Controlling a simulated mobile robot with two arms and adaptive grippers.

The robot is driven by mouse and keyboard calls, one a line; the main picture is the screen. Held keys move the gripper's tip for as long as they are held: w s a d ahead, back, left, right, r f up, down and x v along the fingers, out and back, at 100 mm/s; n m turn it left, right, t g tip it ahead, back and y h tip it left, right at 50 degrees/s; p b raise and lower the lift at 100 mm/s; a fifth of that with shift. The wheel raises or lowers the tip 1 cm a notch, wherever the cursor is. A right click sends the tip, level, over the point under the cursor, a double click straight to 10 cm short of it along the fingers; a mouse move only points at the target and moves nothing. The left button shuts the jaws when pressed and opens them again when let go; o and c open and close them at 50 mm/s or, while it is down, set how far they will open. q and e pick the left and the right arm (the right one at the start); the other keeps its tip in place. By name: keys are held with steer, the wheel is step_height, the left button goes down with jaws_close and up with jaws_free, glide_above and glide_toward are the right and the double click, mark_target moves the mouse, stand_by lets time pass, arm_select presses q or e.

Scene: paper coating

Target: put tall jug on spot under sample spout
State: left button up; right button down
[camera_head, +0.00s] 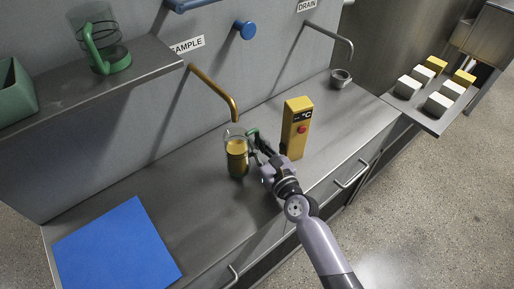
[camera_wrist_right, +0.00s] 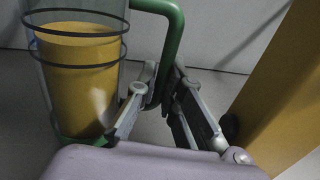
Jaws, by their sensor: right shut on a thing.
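A tall clear jug (camera_head: 237,158) with yellow contents and a green handle stands upright at the counter, below the tip of the yellow sample spout (camera_head: 212,88) as seen in the head view. I cannot tell whether its base touches the counter. My right gripper (camera_head: 262,152) is shut on the jug's green handle, on the right side of the jug. The right wrist view shows the jug (camera_wrist_right: 80,75) at left and the handle (camera_wrist_right: 172,45) running down between the fingers (camera_wrist_right: 160,105). The spot under the spout is hidden by the jug. My left gripper is not in view.
A yellow temperature device (camera_head: 296,125) stands close to the right of my gripper. A blue mat (camera_head: 115,250) lies at the counter's left. A shelf (camera_head: 150,55) holds another green-handled jug (camera_head: 100,45). Clear counter lies left of the jug.

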steer(key=shift+w+f, duration=0.1)
steer(key=shift+f, duration=0.4)
steer(key=shift+f, duration=0.1)
steer(key=c, duration=2.2)
jaws_free()
steer(key=shift+f, duration=0.1)
steer(key=o, duration=0.5)
